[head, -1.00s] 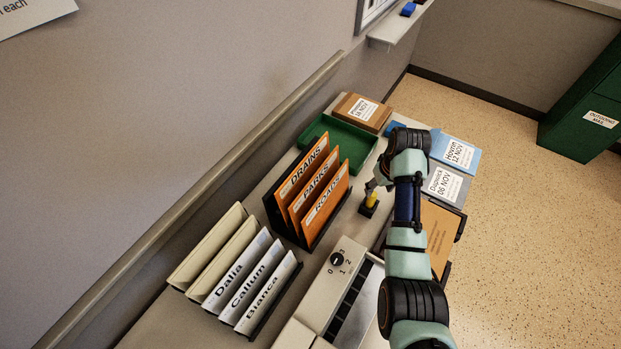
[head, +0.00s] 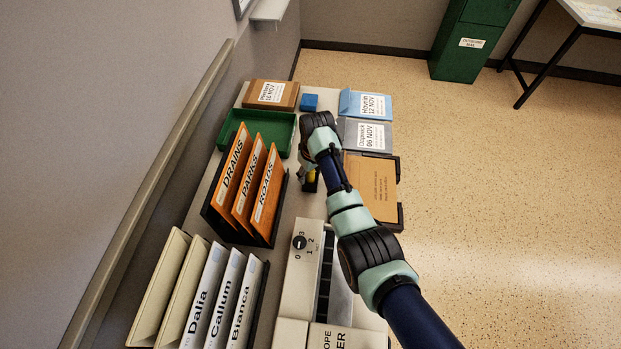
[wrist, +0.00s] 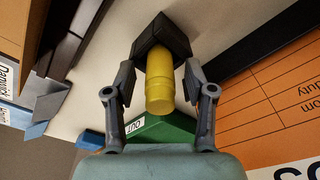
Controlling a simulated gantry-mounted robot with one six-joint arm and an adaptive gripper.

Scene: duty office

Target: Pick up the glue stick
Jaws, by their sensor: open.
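The yellow glue stick (wrist: 160,82) stands in a small black holder (wrist: 163,38) in the wrist view. In the head view the glue stick (head: 311,176) is a small yellow patch, partly hidden by my arm. My gripper (wrist: 160,76) is open, with one finger on each side of the glue stick. Gaps show between the fingers and the stick, so it is not gripped. In the head view my gripper (head: 308,166) is at the glue stick, mostly covered by my wrist.
Orange folders in a black rack (head: 273,229) stand left of the glue stick. A green tray (head: 224,134) lies behind, and a black tray with an orange envelope (head: 371,186) lies right. A beige machine with a dial (head: 302,272) is in front. Blue and grey packets (head: 365,134) lie back right.

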